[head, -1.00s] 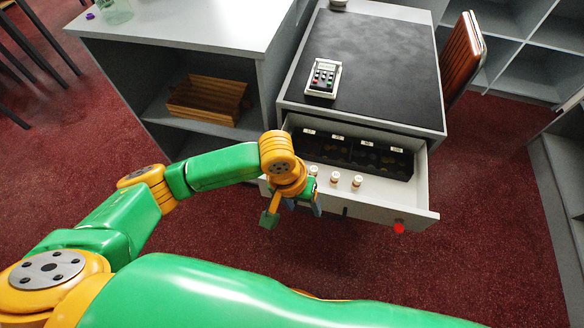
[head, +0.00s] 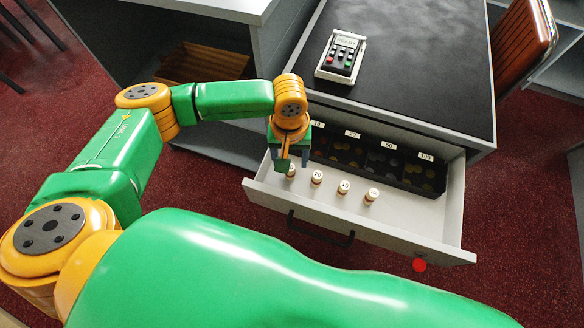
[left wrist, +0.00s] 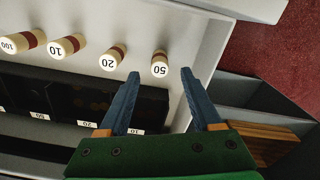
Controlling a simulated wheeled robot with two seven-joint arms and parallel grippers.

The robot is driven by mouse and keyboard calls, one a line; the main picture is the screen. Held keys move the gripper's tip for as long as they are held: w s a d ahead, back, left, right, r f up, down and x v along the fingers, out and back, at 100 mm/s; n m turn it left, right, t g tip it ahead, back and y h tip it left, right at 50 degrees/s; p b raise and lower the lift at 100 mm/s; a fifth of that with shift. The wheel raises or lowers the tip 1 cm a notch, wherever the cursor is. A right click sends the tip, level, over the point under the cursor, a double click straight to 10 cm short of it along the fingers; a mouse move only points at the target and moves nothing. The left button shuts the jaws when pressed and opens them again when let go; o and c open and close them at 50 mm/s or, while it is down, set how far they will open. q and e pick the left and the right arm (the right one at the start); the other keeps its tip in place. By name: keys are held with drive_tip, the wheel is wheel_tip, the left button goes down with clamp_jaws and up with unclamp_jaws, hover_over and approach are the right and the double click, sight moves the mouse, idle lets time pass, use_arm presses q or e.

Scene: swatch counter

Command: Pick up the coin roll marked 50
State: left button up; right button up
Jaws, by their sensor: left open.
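The coin roll marked 50 (left wrist: 160,64) is cream with a dark red band and stands in the open drawer (head: 400,232). In the left wrist view it is just beyond the gap between my left gripper's open fingertips (left wrist: 160,74), with no visible contact. In the head view my left gripper (head: 290,160) is over the drawer's left end and partly hides this roll (head: 291,172). In the row beside it stand the rolls marked 20 (head: 317,177), 10 (head: 344,187) and 100 (head: 372,195). My right gripper is not in view.
A black coin tray (head: 400,185) with numbered compartments lies at the drawer's back. The drawer's front has a dark handle (head: 320,230) and a red knob (head: 419,265). A wooden crate (head: 200,65) sits on a shelf to the left.

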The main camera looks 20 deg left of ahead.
use_arm(q)
drive_tip(key=f, duration=0.5)
drive_tip(key=shift+s+b, duration=0.2)
drive_tip(key=shift+b, duration=0.15)
drive_tip(key=shift+r, duration=0.1)
clamp_jaws()
